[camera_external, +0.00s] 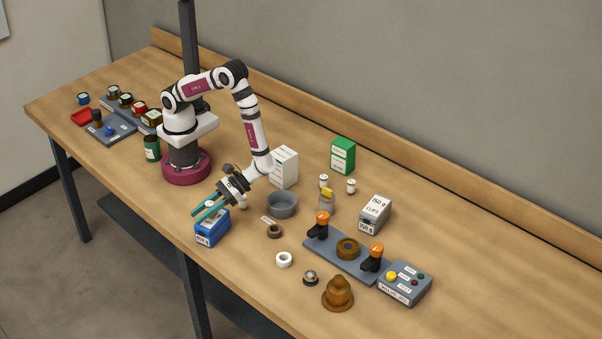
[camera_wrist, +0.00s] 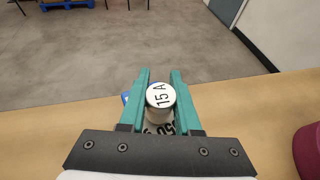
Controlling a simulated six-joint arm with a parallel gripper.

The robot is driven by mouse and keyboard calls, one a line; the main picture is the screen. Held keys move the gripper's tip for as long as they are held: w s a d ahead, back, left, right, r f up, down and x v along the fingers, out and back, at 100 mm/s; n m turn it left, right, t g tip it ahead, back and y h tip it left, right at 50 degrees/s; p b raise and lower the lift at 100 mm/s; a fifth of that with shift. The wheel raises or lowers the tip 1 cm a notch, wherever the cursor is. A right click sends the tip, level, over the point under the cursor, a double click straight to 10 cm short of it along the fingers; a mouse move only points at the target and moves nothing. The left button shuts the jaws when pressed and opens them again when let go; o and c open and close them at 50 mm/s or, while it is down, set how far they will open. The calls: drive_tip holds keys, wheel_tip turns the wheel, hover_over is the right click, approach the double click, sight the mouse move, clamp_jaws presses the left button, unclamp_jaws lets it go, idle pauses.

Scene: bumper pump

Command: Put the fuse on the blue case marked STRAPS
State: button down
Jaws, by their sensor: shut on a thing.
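The fuse (camera_wrist: 160,96) is a white cylinder with a pale grey end marked 15 A; it sits between my teal fingers in the wrist view. My gripper (camera_wrist: 161,88) is shut on it. In the external view my gripper (camera_external: 204,211) is over the blue case (camera_external: 212,231), at the table's front edge, and the fuse is not clearly visible there. A sliver of blue (camera_wrist: 126,97) shows beside the left finger. I cannot tell whether the fuse touches the case.
A grey case marked CLIPS (camera_external: 375,212) and a grey plate with black-and-orange clamps (camera_external: 329,252) are to the right.

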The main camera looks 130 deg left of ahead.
drive_tip(key=shift+f, duration=0.2)
drive_tip(key=c, duration=0.6)
unclamp_jaws()
drive_tip(key=shift+a+r, duration=0.1)
drive_tip(key=shift+r, duration=0.15)
drive_tip(key=v, duration=1.1)
drive_tip(key=s+a+r+m+t+y, duration=0.1)
drive_tip(key=s+a+r+m+y, duration=0.2)
drive_tip(key=s+m+y, duration=0.2)
drive_tip(key=s+a+r+m+t+y, duration=0.1)
drive_tip(key=s+a+r+m+y, duration=0.2)
drive_tip(key=s+m, duration=0.5)
drive_tip(key=s+a+r+m+t+y, duration=0.1)
drive_tip(key=s+a+r+m+y, duration=0.3)
drive_tip(key=s+m+y, duration=0.2)
drive_tip(key=shift+s+a+r+m+y, duration=0.15)
drive_tip(key=shift+s+m+y, duration=0.2)
drive_tip(key=shift+m, duration=0.45)
